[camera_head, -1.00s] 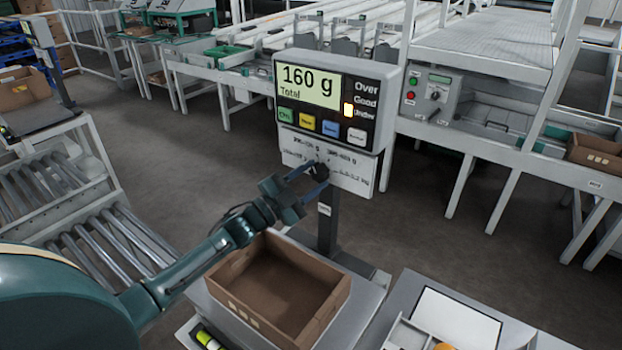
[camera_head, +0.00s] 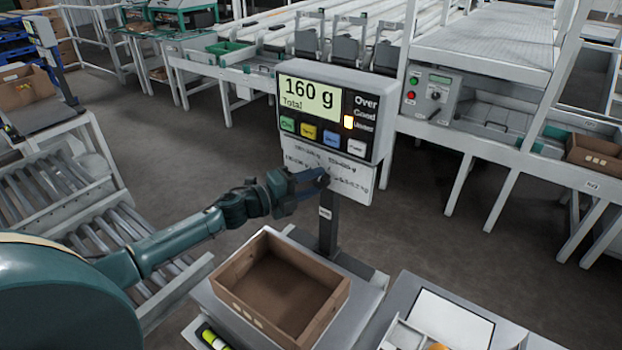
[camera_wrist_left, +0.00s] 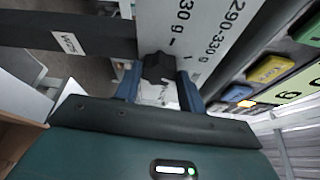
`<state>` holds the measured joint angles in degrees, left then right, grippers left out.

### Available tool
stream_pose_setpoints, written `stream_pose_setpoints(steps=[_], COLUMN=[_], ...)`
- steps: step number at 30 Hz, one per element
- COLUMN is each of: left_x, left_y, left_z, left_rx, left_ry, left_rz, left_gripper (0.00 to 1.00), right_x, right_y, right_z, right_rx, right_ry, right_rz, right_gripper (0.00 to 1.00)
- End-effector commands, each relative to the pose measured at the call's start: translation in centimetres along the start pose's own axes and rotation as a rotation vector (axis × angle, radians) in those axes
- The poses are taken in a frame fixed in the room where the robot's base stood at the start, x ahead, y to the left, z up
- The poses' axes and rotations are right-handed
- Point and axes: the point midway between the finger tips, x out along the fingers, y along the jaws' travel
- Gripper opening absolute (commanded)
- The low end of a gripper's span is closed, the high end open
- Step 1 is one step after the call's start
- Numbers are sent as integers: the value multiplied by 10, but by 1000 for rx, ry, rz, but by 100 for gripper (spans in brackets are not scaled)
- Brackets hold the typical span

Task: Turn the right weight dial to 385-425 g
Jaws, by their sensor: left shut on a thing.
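The scale's indicator box (camera_head: 330,115) stands on a dark post, reads "160 g Total", and has its amber lamp lit beside "Under". A white plate (camera_head: 357,182) with printed gram ranges hangs below it. My left gripper (camera_head: 316,181) is at the lower part of this plate, fingers shut on a small black dial. In the left wrist view the black dial (camera_wrist_left: 158,68) sits between the two blue fingers (camera_wrist_left: 160,88), beside the print "290-330 g". The dial's pointer cannot be read, and part of the print is hidden. No second dial is clearly visible. My right gripper is not in view.
An open, empty cardboard box (camera_head: 240,312) sits on the scale platform below the arm. A grey tray stand (camera_head: 400,300) is at the lower right. Roller conveyors (camera_head: 60,195) lie at the left. A machine with a control box (camera_head: 430,95) stands behind.

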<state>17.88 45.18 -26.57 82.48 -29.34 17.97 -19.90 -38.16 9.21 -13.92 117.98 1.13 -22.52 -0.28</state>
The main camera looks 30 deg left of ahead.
Motion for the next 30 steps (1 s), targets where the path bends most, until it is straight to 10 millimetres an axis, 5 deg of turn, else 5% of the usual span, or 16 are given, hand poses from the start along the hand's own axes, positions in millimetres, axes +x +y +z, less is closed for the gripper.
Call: stream_pose_setpoints(steps=[23, 24, 30], left_x=[0, 0, 0], left_y=[0, 0, 0], left_z=[-1, -1, -1], left_rx=[90, 90, 89], left_ry=[1, 1, 1], left_rz=[39, 39, 38], left_gripper=[17, 43, 60], right_x=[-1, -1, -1], right_y=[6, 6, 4], right_z=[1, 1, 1], right_rx=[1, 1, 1], right_ry=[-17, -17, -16], right_rz=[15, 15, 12], right_gripper=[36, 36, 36])
